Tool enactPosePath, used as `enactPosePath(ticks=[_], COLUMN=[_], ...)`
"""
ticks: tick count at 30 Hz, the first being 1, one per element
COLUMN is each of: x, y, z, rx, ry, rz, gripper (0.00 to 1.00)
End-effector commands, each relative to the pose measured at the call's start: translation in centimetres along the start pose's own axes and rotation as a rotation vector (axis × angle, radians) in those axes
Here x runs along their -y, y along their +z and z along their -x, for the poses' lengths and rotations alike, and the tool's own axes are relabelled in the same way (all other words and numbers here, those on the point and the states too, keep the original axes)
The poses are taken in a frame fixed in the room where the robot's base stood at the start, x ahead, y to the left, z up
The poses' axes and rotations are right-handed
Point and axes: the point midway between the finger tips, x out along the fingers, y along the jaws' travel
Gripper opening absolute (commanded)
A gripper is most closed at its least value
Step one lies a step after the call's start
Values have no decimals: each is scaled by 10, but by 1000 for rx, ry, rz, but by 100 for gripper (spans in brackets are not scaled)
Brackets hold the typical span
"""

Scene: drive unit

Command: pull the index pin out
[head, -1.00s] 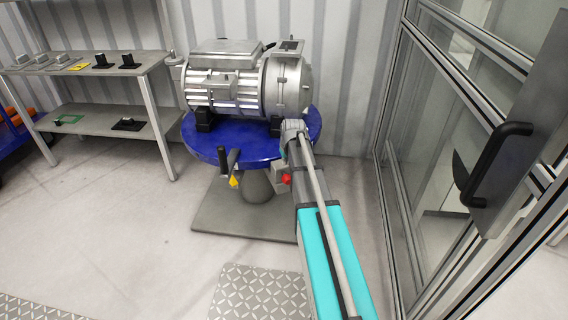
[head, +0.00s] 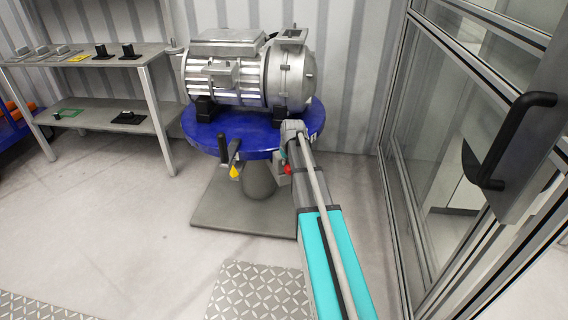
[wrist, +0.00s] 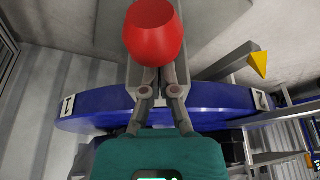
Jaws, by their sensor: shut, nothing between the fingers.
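The index pin's red knob (head: 287,169) shows under the right front edge of the round blue table (head: 262,152), beside my arm. In the wrist view the red knob (wrist: 154,32) is large, at the top centre. My gripper (wrist: 156,72) has its fingers near the knob, and the knob covers part of them. The jaws are shut with nothing held between them. Whether they touch the knob cannot be told. In the head view my arm hides the gripper. The blue table's rim (wrist: 95,112) crosses behind the fingers, with white labels on it.
A silver drive unit (head: 245,75) stands on the blue table. A black crank handle (head: 223,148) and a yellow pointer (head: 234,171) are at its front edge. A shelf (head: 90,118) stands left. A glazed frame with a black handle (head: 512,140) is close on the right.

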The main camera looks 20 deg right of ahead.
Motion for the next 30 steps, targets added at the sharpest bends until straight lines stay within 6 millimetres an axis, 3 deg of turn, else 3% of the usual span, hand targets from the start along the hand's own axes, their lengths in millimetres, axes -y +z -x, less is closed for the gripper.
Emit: enactPosePath(ticks=[17, 25, 30], x=[0, 0, -1], y=[1, 31, 35], z=[-5, 6, 7], rx=[-1, 0, 1], ry=[0, 1, 0], rz=[-1, -2, -1], gripper=[0, 0, 0])
